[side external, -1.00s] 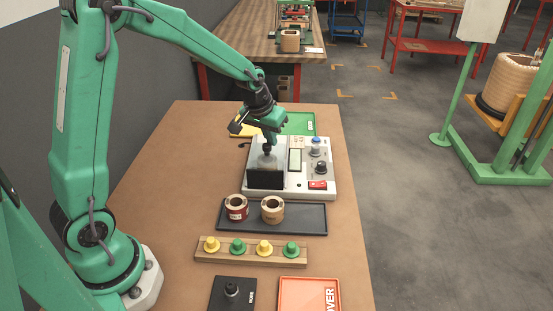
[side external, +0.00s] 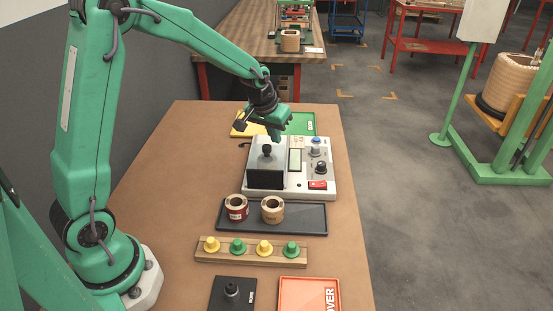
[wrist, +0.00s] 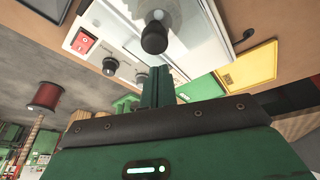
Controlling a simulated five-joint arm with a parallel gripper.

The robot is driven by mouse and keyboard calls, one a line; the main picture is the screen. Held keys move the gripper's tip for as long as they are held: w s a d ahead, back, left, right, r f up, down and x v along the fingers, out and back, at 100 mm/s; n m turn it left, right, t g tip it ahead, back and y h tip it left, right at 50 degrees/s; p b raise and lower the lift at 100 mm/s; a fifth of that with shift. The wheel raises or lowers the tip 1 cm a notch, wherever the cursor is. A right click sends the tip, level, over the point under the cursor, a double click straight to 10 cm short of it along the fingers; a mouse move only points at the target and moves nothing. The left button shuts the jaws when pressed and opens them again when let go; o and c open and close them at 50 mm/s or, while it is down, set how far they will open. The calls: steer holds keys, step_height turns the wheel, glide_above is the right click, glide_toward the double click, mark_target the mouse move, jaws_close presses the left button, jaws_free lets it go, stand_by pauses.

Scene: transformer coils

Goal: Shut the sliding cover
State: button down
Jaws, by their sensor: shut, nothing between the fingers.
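The sliding cover (side external: 258,162) is a clear box with a dark front face on the left part of the white tester (side external: 322,180). A black knob (side external: 267,150) stands upright on its top. In the wrist view the knob (wrist: 154,38) and the clear cover (wrist: 193,25) lie just beyond my fingertips. My gripper (side external: 281,137) is shut and empty, above and behind the knob and apart from it. The closed fingers (wrist: 162,80) show in the wrist view. What is under the cover is hard to make out.
A dark tray (side external: 290,229) with two coils is in front.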

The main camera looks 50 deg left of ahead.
mark_target(272, 152)
steer(key=shift+w+a+r, duration=0.1)
steer(key=shift+w+a, duration=0.15)
steer(key=shift+w, duration=0.5)
steer(key=shift+w+r, duration=0.15)
steer(key=shift+r, duration=0.15)
steer(key=v, duration=0.9)
steer(key=shift+d+r, duration=0.25)
steer(key=shift+d, duration=0.1)
steer(key=s+d+r+m+t, duration=0.1)
steer(key=s+d, duration=0.2)
steer(key=s, duration=0.9)
steer(key=s+d+r+m, duration=0.2)
steer(key=s, duration=1.1)
steer(key=shift+d+r+t, duration=0.2)
steer(key=shift+d+t, duration=0.2)
